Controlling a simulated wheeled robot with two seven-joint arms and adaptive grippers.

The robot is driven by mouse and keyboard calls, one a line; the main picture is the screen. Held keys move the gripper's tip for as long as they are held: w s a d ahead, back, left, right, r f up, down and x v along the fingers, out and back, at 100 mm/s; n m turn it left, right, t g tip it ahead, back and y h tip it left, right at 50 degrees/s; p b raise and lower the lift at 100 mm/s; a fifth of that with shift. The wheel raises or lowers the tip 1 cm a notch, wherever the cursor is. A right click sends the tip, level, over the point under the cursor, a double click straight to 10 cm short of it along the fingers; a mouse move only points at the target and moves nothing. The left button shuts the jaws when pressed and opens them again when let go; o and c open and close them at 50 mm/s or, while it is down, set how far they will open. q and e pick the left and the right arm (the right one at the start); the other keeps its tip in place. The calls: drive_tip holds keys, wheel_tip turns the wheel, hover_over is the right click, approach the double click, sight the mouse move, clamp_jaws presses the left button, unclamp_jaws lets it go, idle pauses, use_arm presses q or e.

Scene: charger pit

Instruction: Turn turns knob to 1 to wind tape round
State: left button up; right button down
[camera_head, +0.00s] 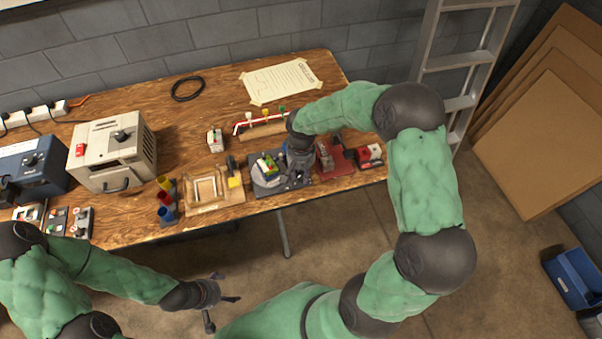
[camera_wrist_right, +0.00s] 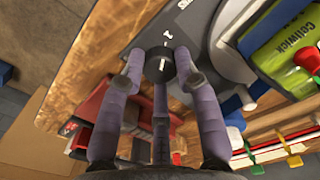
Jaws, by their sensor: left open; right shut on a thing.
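A dark grey device plate (camera_head: 262,187) lies near the table's front edge. It carries a pale round part with a green block (camera_head: 268,165) marked "Collwick", which also shows in the right wrist view (camera_wrist_right: 285,45). My right gripper (camera_head: 298,176) is over the plate's right side. In the right wrist view its fingers (camera_wrist_right: 160,68) are shut round a small black knob (camera_wrist_right: 157,66) with a white line. My left gripper (camera_head: 226,299) is open and empty, in front of the table, above the floor.
A wooden frame jig (camera_head: 215,203) stands left of the plate, and a red device (camera_head: 335,160) to its right. Coloured cups (camera_head: 166,199), a beige power box (camera_head: 112,155) and a blue box (camera_head: 30,168) are further left. A paper (camera_head: 280,82) lies at the back.

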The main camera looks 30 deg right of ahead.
sight(301, 175)
drive_tip(key=shift+s+f+m+b, duration=0.15)
drive_tip(key=shift+m+b, duration=0.2)
drive_tip(key=shift+m, duration=1.25)
drive_tip(key=shift+a, duration=0.1)
drive_tip(key=c, duration=0.9)
unclamp_jaws()
drive_tip(key=shift+r, duration=0.65)
wheel_tip(301, 175, up, 11)
